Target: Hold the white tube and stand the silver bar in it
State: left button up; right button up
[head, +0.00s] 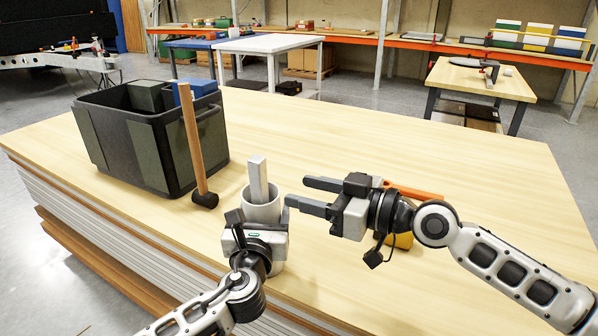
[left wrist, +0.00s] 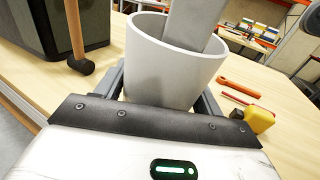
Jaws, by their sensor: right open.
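The white tube (head: 262,212) stands upright near the front edge of the wooden table, and it fills the middle of the left wrist view (left wrist: 170,72). My left gripper (head: 257,240) has its fingers on either side of the tube and is shut on it. The silver bar (head: 258,178) stands in the tube, its top sticking out above the rim, leaning slightly; it also shows in the left wrist view (left wrist: 194,24). Its lower end is hidden inside the tube. My right gripper (head: 304,193) is open and empty, just right of the bar and apart from it.
A black crate (head: 164,152) with grey and blue contents stands at the left. A mallet (head: 193,140) with a wooden handle leans beside it. An orange-handled tool (left wrist: 238,87) and a yellow item (left wrist: 259,119) lie to the right. The table behind the tube is clear.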

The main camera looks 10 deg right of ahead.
pick_arm(q)
jog(key=shift+o, duration=1.4)
jog(key=shift+f, duration=0.15)
jog(key=shift+r, duration=0.2)
jog(key=s+a, duration=0.2)
jog(key=s, duration=0.9)
jog(key=shift+s+a, duration=0.2)
jog(key=shift+s, duration=0.15)
